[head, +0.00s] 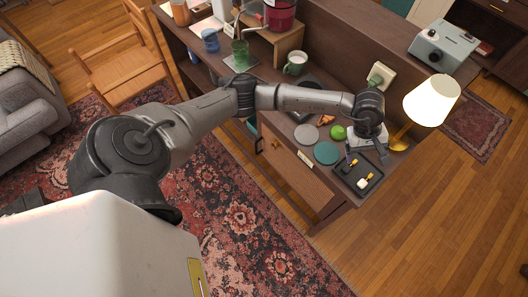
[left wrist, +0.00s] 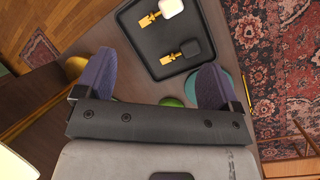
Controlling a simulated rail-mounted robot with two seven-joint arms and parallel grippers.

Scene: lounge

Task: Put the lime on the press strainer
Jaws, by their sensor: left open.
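The lime (head: 338,132) is a small green fruit on the wooden cabinet top, just left of my left gripper in the head view. In the left wrist view a bit of green (left wrist: 171,102) shows between the fingers, mostly hidden behind the gripper's palm. My left gripper (head: 367,152) points down over the cabinet top, between the lime and the lamp. Its two fingers, also in the left wrist view (left wrist: 154,82), are wide apart with nothing held. I cannot clearly make out the press strainer. My right gripper is not in view.
A black tray (head: 374,184) with small gold-handled items lies near the cabinet's front edge. A teal disc (head: 326,153) and grey disc (head: 306,134) lie beside the lime. A lit lamp (head: 432,100) stands close right. A mug (head: 296,63) and green glass (head: 240,53) stand farther back.

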